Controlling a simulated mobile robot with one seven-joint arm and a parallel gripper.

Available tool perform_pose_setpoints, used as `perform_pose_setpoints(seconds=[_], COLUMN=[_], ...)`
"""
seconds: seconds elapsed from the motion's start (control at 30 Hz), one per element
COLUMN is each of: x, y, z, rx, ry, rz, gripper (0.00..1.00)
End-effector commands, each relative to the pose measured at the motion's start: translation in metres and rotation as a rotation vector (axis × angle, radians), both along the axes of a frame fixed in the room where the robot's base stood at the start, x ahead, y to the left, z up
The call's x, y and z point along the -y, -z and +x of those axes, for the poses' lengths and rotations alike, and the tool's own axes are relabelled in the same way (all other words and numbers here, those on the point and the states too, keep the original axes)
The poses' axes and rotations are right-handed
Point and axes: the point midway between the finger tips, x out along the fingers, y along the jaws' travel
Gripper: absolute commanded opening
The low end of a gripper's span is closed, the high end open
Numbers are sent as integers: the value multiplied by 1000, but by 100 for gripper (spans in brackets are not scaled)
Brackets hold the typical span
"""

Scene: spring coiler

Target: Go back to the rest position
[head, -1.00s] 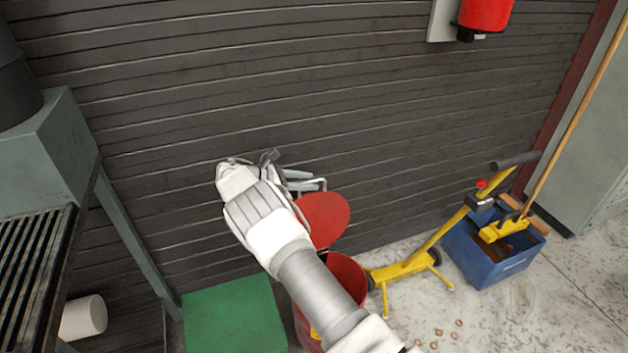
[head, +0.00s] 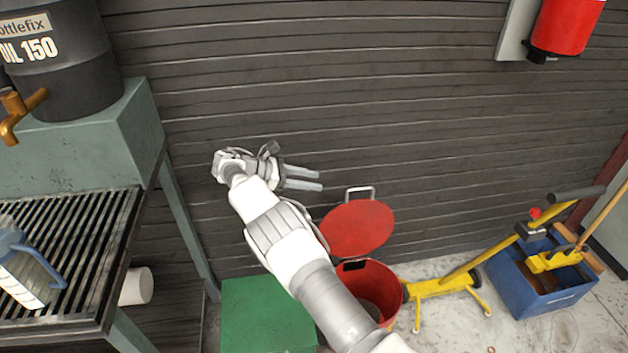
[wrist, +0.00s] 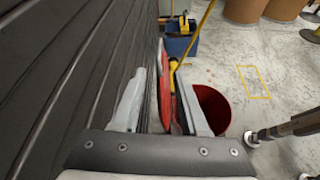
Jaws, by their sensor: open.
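My gripper (head: 322,179) is open in the head view, with nothing between its two grey fingers. It points right, in front of the dark slatted wall and above a red bin (head: 372,282). The bin's round red lid (head: 357,228) stands raised at its back, with a metal handle on top. In the wrist view, my open fingers (wrist: 158,98) frame the lid's edge (wrist: 166,90) farther off, and the bin (wrist: 213,108) shows to the right. The wall runs close along the left finger.
A green box (head: 265,315) stands left of the bin. A slatted bench (head: 95,235) with a jug (head: 25,268) and an oil drum (head: 62,65) is at left. A yellow wheeled tool (head: 450,285) and blue crate (head: 545,290) stand at right. A red object (head: 567,25) hangs on the wall.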

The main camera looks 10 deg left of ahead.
Motion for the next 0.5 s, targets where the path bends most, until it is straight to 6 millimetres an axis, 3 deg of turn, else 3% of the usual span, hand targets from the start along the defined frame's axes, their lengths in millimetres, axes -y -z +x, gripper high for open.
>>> perform_pose_setpoints(seconds=[0.33,0.5], x=[2,20], y=[-3,-26], z=[1,7], rx=[3,25], ry=[6,54], rz=[7,69], gripper=[44,44])
